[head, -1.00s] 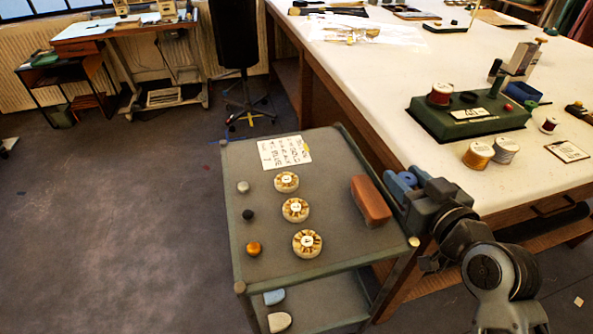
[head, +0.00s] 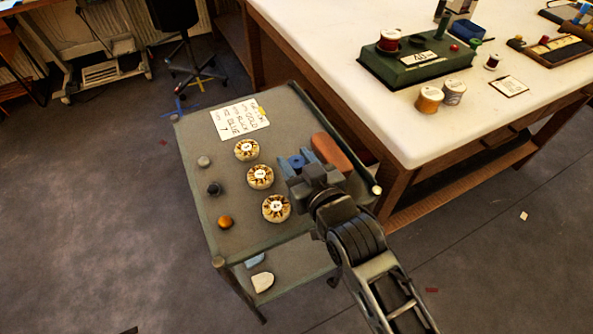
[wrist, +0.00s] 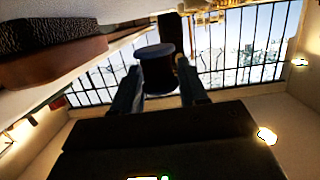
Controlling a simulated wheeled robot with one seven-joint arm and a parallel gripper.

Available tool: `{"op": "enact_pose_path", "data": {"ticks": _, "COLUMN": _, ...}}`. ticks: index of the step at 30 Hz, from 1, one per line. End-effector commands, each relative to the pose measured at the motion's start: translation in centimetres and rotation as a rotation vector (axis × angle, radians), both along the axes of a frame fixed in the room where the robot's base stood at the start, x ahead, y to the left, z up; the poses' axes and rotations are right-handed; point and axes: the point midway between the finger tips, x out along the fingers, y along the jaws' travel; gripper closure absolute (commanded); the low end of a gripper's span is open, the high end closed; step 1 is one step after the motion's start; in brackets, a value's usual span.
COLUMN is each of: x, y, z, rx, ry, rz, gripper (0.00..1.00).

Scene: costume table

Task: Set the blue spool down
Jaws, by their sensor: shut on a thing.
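The blue spool (head: 297,161) is held between the fingers of my gripper (head: 296,163), which is shut on it. In the head view it shows over the right part of the grey trolley top (head: 215,180), between the round gold-and-white discs and the reddish-brown block. In the wrist view the dark blue spool (wrist: 158,70) sits between the two fingertips (wrist: 160,82), its round end facing up in the picture. I cannot tell how high above the trolley it is.
A reddish-brown block (head: 331,153) lies just right of my gripper. Three discs (head: 260,176) stand in a row to the left, with three small knobs (head: 214,188) beyond. A handwritten card (head: 240,118) lies at the far end. The white table (head: 400,140) is to the right.

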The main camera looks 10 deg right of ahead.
Motion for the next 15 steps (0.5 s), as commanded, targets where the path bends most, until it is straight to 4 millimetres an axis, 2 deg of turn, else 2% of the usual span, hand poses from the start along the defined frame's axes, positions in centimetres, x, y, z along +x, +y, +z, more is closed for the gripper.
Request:
{"op": "enact_pose_path", "data": {"ticks": 8, "x": 0.0, "y": 0.0, "z": -3.5, "rx": -0.001, "ry": 0.003, "rz": 0.000, "gripper": 0.90}}
{"op": "enact_pose_path", "data": {"ticks": 15, "x": 0.0, "y": 0.0, "z": -3.9, "rx": 0.000, "ry": 0.000, "rz": 0.000, "gripper": 0.90}}
